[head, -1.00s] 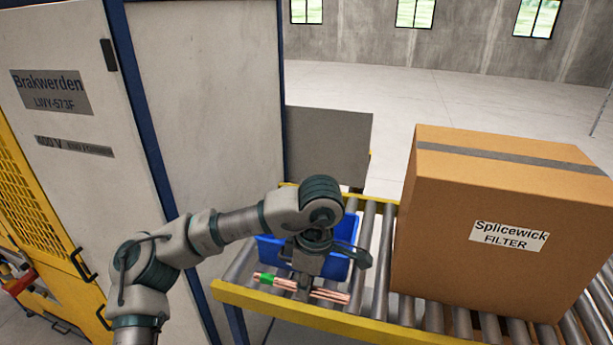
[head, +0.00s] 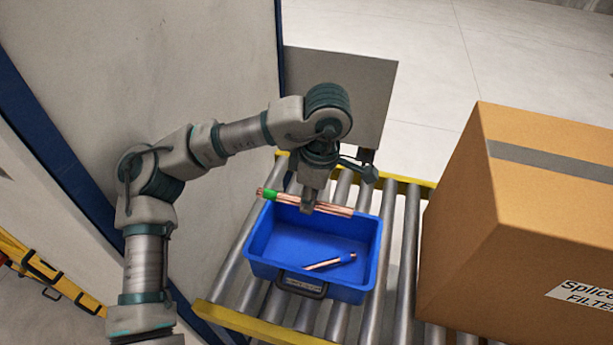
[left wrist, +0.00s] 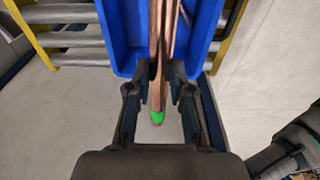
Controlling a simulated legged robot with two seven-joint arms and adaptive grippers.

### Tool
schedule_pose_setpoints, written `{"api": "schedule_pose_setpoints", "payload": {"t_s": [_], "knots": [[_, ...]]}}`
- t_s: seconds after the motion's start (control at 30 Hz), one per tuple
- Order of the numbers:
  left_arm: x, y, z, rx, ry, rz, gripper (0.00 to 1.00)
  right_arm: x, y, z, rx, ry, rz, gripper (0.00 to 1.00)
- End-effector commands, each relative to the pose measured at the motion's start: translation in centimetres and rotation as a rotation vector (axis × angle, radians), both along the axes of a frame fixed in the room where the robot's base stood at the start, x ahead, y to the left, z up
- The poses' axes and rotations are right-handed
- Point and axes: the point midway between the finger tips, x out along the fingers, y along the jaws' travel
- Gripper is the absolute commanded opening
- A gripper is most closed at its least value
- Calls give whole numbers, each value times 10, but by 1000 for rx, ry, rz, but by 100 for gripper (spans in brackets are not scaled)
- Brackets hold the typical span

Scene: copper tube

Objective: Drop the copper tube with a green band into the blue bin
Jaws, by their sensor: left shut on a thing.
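The copper tube with a green band (head: 335,210) is held crosswise in my left gripper (head: 308,203). In the head view it shows at the far rim of the blue bin (head: 259,268), with the green band toward the left; its height above the rim is hard to tell. My left gripper is shut on the tube. In the left wrist view the tube (left wrist: 157,88) runs between the fingers (left wrist: 160,78), green band at the near end, with the blue bin (left wrist: 122,35) behind. My right gripper is not in view.
The bin stands on a roller conveyor (head: 398,255) with yellow rails. A large cardboard box (head: 475,245) stands to the right. A tall grey cabinet (head: 200,70) is at the left.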

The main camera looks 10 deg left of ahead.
Motion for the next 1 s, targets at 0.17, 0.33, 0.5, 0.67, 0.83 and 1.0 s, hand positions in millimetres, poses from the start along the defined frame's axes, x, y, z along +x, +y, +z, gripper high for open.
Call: {"api": "schedule_pose_setpoints", "payload": {"t_s": [0.17,0.33,0.5,0.67,0.83,1.0], "knots": [[5,0,-12,2,7,1,0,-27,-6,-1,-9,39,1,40],[7,6,-32,-4,9,0,0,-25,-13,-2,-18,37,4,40],[7,9,-56,-7,6,2,0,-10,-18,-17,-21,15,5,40],[6,9,-64,-7,5,2,0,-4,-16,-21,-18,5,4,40],[6,5,-62,-5,5,2,0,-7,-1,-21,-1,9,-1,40],[7,4,-62,-4,5,2,51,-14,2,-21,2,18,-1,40]]}}
